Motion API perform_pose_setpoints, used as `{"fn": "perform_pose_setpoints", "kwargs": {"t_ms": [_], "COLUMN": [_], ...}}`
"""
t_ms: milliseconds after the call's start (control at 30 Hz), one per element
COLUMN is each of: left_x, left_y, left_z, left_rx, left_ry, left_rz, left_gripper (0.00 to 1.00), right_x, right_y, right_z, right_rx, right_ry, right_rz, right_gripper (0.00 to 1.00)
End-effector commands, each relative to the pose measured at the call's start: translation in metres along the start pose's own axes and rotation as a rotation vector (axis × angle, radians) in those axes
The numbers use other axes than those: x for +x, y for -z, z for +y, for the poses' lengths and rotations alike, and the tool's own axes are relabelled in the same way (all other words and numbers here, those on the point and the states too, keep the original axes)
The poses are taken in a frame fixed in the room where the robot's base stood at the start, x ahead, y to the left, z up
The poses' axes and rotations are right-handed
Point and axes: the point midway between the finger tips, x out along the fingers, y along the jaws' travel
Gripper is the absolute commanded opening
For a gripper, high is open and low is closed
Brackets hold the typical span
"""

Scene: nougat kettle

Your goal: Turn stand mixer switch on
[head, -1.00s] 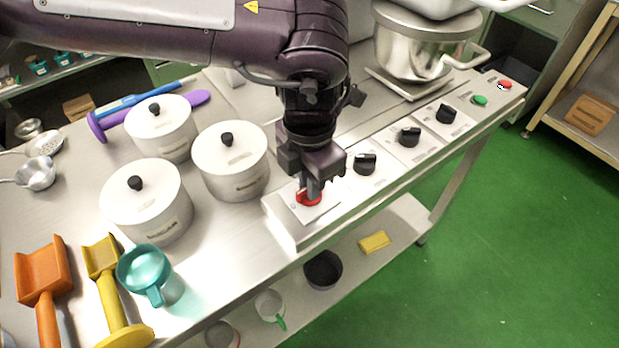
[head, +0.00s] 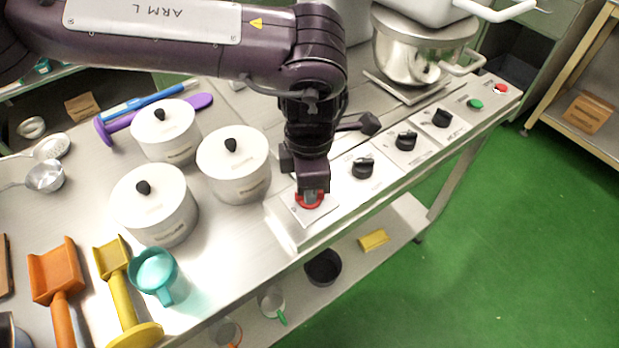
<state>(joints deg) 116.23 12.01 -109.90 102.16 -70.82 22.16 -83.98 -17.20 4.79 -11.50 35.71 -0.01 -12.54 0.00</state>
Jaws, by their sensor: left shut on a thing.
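The stand mixer switch is a red rotary knob (head: 309,202) on a raised panel (head: 292,226) at the table's front edge. My left gripper (head: 311,194) points down onto it and is shut on the knob. The fingers hide most of the knob, so its exact angle is hard to tell. A stand mixer with a steel bowl (head: 408,55) stands at the back right of the table, its upper part cut off by the picture edge. My right gripper is not in view.
Several black knobs (head: 363,167), a green button (head: 475,104) and a red button (head: 500,89) line the front panel. White lidded pots (head: 233,165) stand left of my gripper.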

Motion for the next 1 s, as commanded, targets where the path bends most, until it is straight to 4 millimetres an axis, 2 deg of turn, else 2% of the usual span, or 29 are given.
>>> {"fn": "perform_pose_setpoints", "kwargs": {"t_ms": [300, 1000], "left_x": [-0.002, -0.001], "left_y": [0.000, -0.001], "left_z": [0.000, 0.001], "left_rx": [0.298, 0.906], "left_ry": [-0.001, -0.003], "left_rz": [-0.001, -0.003], "left_gripper": [0.00, 0.00], "right_x": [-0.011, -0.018], "right_y": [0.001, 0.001], "right_z": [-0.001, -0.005], "right_rx": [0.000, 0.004], "right_ry": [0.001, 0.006], "right_rz": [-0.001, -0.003], "right_gripper": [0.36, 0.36]}}
